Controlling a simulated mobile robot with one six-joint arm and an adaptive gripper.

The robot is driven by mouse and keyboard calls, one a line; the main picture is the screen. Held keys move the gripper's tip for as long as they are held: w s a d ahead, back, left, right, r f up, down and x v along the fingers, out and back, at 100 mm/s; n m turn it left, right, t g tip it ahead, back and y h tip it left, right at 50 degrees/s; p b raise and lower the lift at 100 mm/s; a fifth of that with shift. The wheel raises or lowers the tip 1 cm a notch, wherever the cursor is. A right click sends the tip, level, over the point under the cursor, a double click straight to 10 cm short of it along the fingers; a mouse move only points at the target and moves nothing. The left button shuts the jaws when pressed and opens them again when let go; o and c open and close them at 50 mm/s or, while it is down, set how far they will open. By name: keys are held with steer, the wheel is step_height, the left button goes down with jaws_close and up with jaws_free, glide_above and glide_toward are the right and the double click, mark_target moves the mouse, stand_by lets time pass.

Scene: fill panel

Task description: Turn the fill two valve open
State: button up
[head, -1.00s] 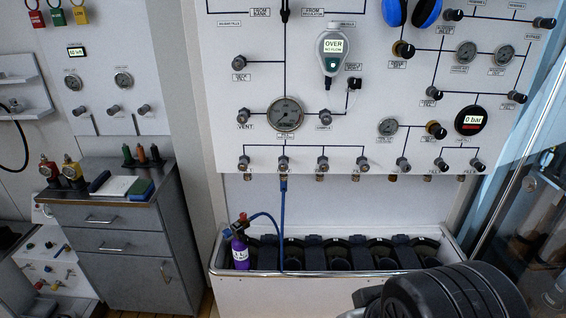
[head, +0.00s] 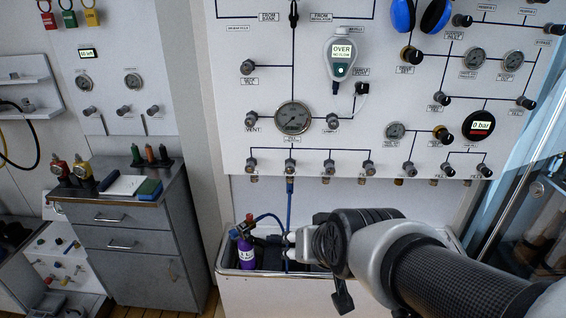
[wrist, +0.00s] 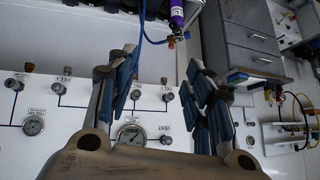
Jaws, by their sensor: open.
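In the head view, the fill two valve (head: 290,165) is the second small grey knob from the left in the panel's lower row, below the large round gauge (head: 293,117). A blue hose (head: 289,205) hangs from its outlet. My gripper (wrist: 163,72) is open and empty in the wrist view, which shows the panel upside down. The fill one knob (wrist: 167,97) shows between the fingers, farther back at the panel. In the head view my forearm covers most of the gripper, low in front of the trough.
A white trough (head: 235,285) stands below the panel and holds a purple cylinder (head: 246,252) joined to the hose. A grey drawer cabinet (head: 125,225) stands at the left. Other fill knobs (head: 329,166) sit close on the right of fill two.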

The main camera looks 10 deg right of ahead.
steer(key=w+a+f+m+t+h+p, duration=0.15)
steer(key=w+t, duration=0.25)
steer(key=w, duration=1.3)
steer(key=m+t+h+p, duration=0.3)
steer(key=t+h, duration=0.1)
steer(key=t, duration=0.1)
glide_toward(290, 171)
steer(key=b+x, duration=0.2)
steer(key=x, duration=0.7)
steer(key=shift+w+b, duration=0.2)
steer(key=shift+b, duration=0.15)
steer(key=c, duration=1)
